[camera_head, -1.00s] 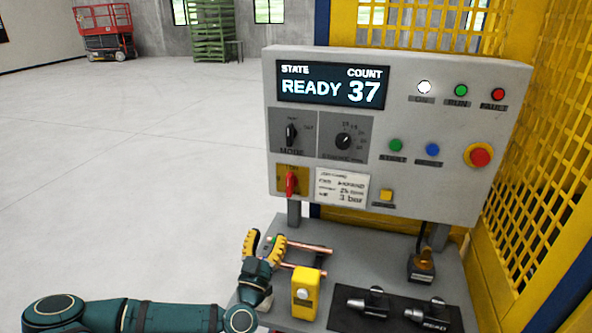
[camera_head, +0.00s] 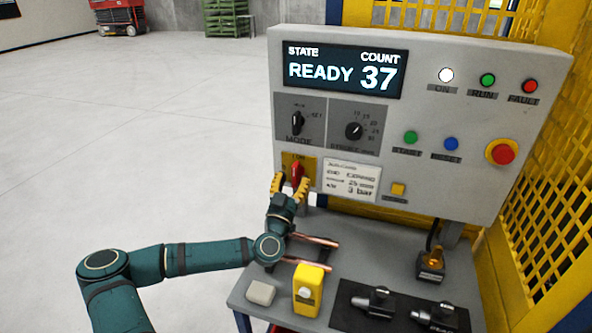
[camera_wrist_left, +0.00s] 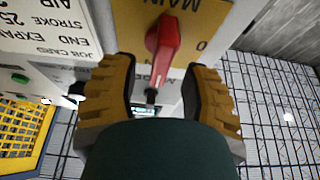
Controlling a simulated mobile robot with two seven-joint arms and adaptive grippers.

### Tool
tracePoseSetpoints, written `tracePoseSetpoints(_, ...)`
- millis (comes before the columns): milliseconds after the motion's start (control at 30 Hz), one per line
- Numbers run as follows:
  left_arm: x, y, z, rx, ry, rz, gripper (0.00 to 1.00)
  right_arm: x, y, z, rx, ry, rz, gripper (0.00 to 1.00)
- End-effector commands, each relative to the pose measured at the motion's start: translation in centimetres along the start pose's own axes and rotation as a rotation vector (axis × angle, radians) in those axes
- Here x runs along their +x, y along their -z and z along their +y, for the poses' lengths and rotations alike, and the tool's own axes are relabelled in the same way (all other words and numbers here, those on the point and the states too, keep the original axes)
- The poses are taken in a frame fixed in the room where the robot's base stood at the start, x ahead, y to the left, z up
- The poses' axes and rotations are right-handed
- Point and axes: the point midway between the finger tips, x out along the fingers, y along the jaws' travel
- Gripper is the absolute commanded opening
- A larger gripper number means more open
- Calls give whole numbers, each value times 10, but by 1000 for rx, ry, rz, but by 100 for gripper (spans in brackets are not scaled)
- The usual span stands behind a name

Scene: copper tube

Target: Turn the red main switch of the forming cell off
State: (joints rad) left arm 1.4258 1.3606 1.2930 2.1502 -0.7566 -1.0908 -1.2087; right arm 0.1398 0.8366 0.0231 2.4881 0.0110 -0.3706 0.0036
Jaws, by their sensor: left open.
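The red main switch (camera_head: 297,173) sits on a yellow plate (camera_head: 287,160) at the lower left of the grey control panel (camera_head: 440,120). Its handle stands about upright in the head view. My left gripper (camera_head: 291,184) is open just in front of the switch, with its yellow fingers on either side of the handle. In the left wrist view the red handle (camera_wrist_left: 162,48) shows between and beyond the open fingers (camera_wrist_left: 160,85); no contact is visible. The panel display (camera_head: 340,75) reads READY and 37. My right gripper is not in view.
Below the panel, a grey table (camera_head: 350,265) holds copper tubes (camera_head: 312,240), a yellow bottle-like item (camera_head: 308,288), a pale block (camera_head: 261,293) and black-and-silver tools on a dark mat (camera_head: 345,315). A yellow mesh guard (camera_head: 560,220) stands at the right. The floor at left is clear.

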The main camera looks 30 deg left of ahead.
Motion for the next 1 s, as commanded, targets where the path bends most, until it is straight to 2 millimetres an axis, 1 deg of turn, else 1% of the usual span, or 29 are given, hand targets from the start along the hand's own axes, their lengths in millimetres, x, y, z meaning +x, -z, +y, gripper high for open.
tracePoseSetpoints(33,8,0,0,0,1,0,46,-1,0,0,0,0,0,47)
tracePoseSetpoints(100,17,0,0,0,0,1,46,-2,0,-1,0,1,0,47)
tracePoseSetpoints(233,27,0,0,0,1,-1,46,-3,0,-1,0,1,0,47)
tracePoseSetpoints(400,32,0,0,0,-1,-1,46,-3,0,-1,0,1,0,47)
tracePoseSetpoints(600,32,0,0,0,-1,-1,46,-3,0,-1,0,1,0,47)
tracePoseSetpoints(633,32,0,0,0,-1,-1,42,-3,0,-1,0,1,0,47)
tracePoseSetpoints(667,32,0,0,0,-1,-1,31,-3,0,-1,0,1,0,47)
tracePoseSetpoints(700,32,0,0,0,0,-1,17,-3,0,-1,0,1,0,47)
tracePoseSetpoints(733,31,0,0,0,0,-1,7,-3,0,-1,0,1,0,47)
tracePoseSetpoints(767,31,0,0,0,0,-1,0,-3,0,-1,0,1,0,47)
tracePoseSetpoints(1000,32,0,0,0,0,0,0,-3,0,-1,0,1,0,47)
